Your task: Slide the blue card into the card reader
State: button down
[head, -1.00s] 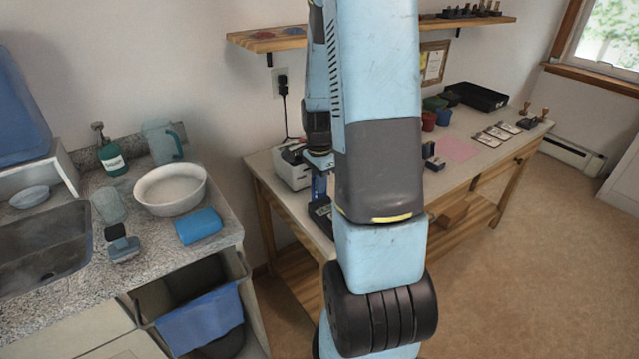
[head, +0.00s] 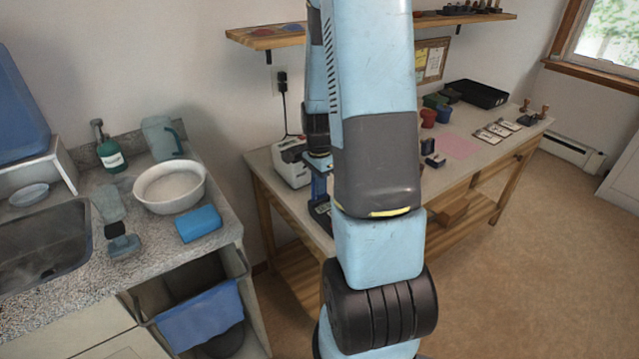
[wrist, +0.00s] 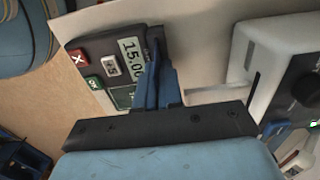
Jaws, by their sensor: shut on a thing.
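The card reader (wrist: 98,66) is a dark terminal with a lit display reading 15.00 and red and green keys. It lies on the worktable, upper left in the wrist view; part of it shows left of my arm in the head view (head: 320,210). My gripper (wrist: 158,70) has narrow blue fingers close together, shut, at the reader's right-hand edge beside the display. In the head view it (head: 319,188) points down over the reader. The blue card is hidden by the fingers or seen edge-on; I cannot tell whether it is in the slot.
A white machine (wrist: 285,70) with a black knob stands close to the gripper's right in the wrist view. The worktable (head: 270,180) also bears cups, a pink sheet (head: 455,146) and a black tray (head: 477,94). A sink counter stands at left.

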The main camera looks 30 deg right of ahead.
jog(key=shift+f, duration=1.1)
dwell(0.3)
dwell(0.4)
jog(key=c, duration=1.2)
grip_release()
notch_tip(320, 180, up, 14)
jog(key=shift+f, duration=0.15)
